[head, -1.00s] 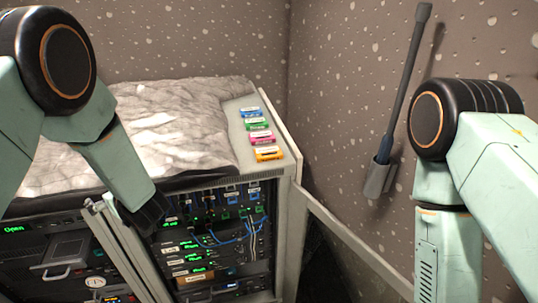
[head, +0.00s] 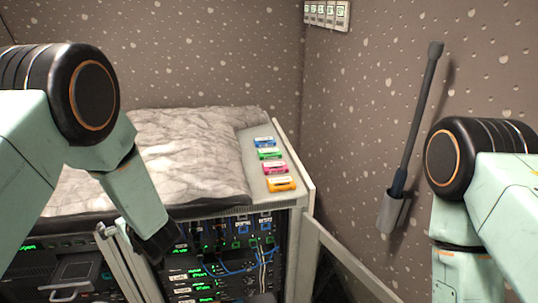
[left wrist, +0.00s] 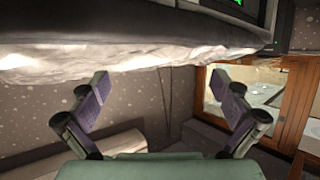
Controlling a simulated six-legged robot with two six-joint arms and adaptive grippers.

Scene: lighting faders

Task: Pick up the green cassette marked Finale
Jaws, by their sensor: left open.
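The green cassette (head: 270,154) lies flat on the light top at the cabinet's right end, in a row of cassettes. In the row it sits between the blue cassette (head: 264,142) and the pink cassette (head: 274,167); its label is too small to read. My left gripper shows in the left wrist view (left wrist: 163,108), open and empty, its two purple-padded fingers wide apart. In the head view my left arm hangs in front of the cabinet, left of and below the cassettes. My right gripper is out of view; only its arm shows at the right.
An orange cassette (head: 282,184) is nearest in the row. A crumpled grey cover (head: 185,150) lies left of the cassettes. The rack (head: 225,260) below holds cables and lit devices.

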